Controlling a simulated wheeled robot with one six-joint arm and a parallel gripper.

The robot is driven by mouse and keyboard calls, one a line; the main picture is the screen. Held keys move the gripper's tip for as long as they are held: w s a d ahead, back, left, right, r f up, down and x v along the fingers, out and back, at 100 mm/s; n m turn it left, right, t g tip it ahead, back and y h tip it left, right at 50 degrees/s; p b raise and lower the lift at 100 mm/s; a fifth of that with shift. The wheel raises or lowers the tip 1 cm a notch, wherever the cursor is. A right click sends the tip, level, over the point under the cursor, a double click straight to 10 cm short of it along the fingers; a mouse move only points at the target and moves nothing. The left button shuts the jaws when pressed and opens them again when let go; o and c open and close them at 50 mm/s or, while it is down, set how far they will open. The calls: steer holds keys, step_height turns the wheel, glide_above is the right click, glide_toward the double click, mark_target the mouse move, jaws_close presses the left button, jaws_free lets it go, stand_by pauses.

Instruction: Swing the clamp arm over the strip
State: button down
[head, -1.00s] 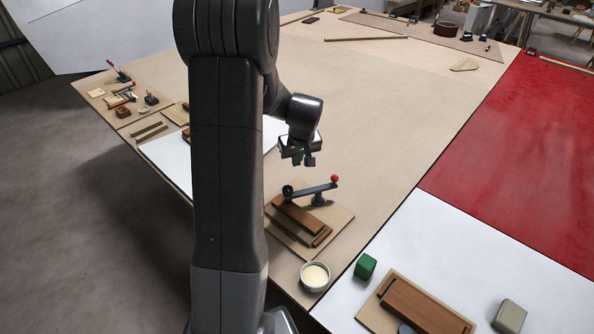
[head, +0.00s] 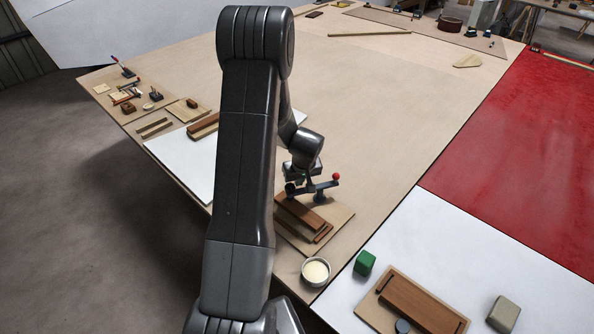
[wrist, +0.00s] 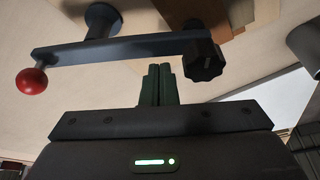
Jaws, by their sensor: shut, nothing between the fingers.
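The clamp arm (head: 325,185) is a dark grey bar on a round post (head: 319,196), with a red ball (head: 336,176) at its right end and a black knob at its left end. A reddish-brown wooden strip (head: 298,212) lies on a board just in front. In the wrist view the bar (wrist: 140,47) runs across the picture, red ball at left, black knob (wrist: 203,62) at right. My gripper (wrist: 160,72) is shut and empty, its greenish fingertips close to the bar between post and knob. I cannot tell whether they touch. The knob appears near the strip's far end.
A bowl of pale contents (head: 316,271) stands at the board's near corner. A green block (head: 365,262), another wooden fixture (head: 420,305) and a grey-beige block (head: 503,313) are at the lower right. The table beyond the clamp is mostly clear.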

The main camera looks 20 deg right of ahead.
mark_target(302, 193)
steer(key=shift+s+f, duration=0.1)
steer(key=shift+s, duration=0.2)
steer(key=shift+f+b, duration=0.1)
steer(key=shift+b, duration=0.45)
steer(key=shift+s+a+n+b, duration=0.15)
steer(key=shift+s+n+b, duration=0.4)
steer(key=shift+b, duration=1)
steer(key=n+b, duration=0.1)
steer(key=b, duration=0.1)
steer(key=n+y+b, duration=0.1)
steer(key=b, duration=0.1)
steer(key=shift+s+f, duration=0.2)
steer(key=shift+s, duration=0.1)
steer(key=shift+s+a+r+n+b, duration=0.1)
steer(key=shift+s+n+b, duration=0.5)
steer(key=shift+b, duration=0.65)
steer(key=shift+s+r+n+b, duration=0.15)
steer(key=shift+s+n+b, duration=0.1)
steer(key=shift+b, duration=0.35)
steer(key=shift+r+y, duration=0.1)
steer(key=shift+y, duration=0.2)
